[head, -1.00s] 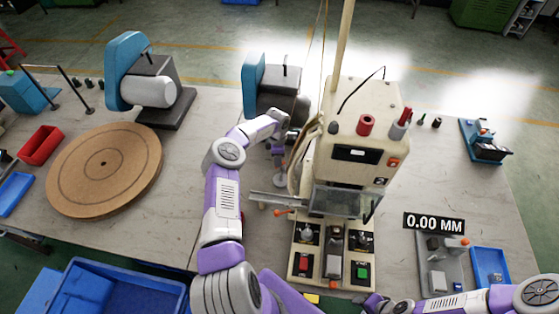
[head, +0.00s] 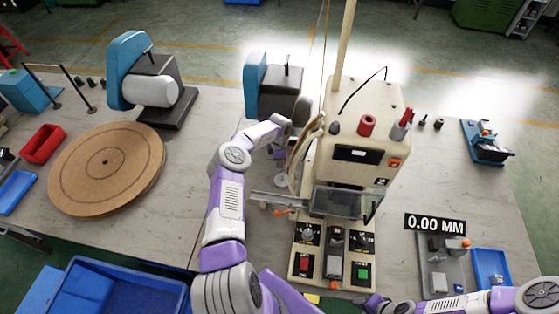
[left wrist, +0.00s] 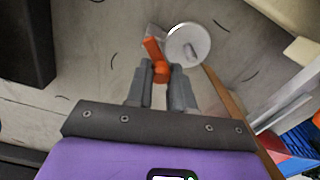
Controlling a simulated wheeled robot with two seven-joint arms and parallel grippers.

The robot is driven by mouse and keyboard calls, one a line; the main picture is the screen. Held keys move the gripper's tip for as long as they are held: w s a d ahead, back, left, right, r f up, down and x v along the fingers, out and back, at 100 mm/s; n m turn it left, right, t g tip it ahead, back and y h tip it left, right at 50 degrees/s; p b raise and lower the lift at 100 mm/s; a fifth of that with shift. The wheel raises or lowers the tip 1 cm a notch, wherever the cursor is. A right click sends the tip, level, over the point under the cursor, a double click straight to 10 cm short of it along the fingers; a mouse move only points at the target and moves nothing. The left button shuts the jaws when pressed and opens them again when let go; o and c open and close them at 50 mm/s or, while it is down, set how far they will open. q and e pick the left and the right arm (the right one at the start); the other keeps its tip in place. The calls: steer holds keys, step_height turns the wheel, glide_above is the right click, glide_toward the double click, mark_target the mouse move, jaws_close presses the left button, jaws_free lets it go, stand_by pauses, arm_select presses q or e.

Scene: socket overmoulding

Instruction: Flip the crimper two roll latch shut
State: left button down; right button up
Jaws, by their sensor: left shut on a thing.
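The cream crimping machine (head: 363,112) stands at the middle right of the table. At its left side a pale round roll disc (head: 281,181) shows; it also shows in the left wrist view (left wrist: 188,44). An orange latch (left wrist: 154,50) with a rounded orange end lies beside the disc. My left gripper (left wrist: 161,84) is shut on the latch's rounded end. In the head view my left gripper (head: 280,152) is partly hidden by my own wrist, left of the machine. My right gripper (head: 374,302) is low at the bottom edge, in front of the machine; its fingers are unclear.
A clear guard (head: 345,203) and metal arm cross the machine's front, close to my left forearm. A blue and grey machine (head: 272,98) stands just behind my left gripper. A brown round board (head: 105,168) lies left. The table between board and my arm is clear.

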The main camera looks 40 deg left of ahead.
arm_select(q)
steer(key=n, duration=0.2)
steer(key=d+n, duration=0.1)
steer(key=n, duration=0.1)
steer(key=shift+p, duration=0.4)
steer(key=shift+w+d+n, duration=0.1)
steer(key=shift+d+n, duration=0.15)
steer(key=shift+n, duration=0.8)
steer(key=shift+d+n, duration=0.2)
steer(key=shift+n, duration=0.85)
steer(key=c, duration=1)
jaws_free()
